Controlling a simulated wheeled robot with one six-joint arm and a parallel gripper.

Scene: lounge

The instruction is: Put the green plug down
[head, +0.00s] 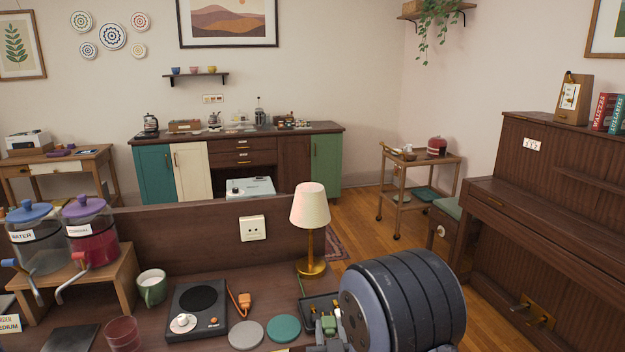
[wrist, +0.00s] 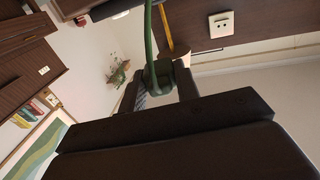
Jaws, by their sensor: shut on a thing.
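The green plug (head: 329,324) is held in my gripper (head: 328,330) above the counter's front right part, by a small dark tray (head: 314,304). In the wrist view the plug (wrist: 157,76) sits between the two dark fingers of my gripper (wrist: 158,88), with its green cord running up out of the picture. My gripper is shut on it. I cannot tell whether the plug touches the tray. A white wall socket (head: 252,228) is on the counter's raised back panel; it also shows in the wrist view (wrist: 221,24).
A teal coaster (head: 283,328) and a grey coaster (head: 246,335) lie left of my gripper. An orange plug (head: 241,301) lies beside a black hot plate (head: 197,310). A lamp (head: 311,235) stands behind the tray. A green mug (head: 152,287) and drink dispensers (head: 90,232) are further left.

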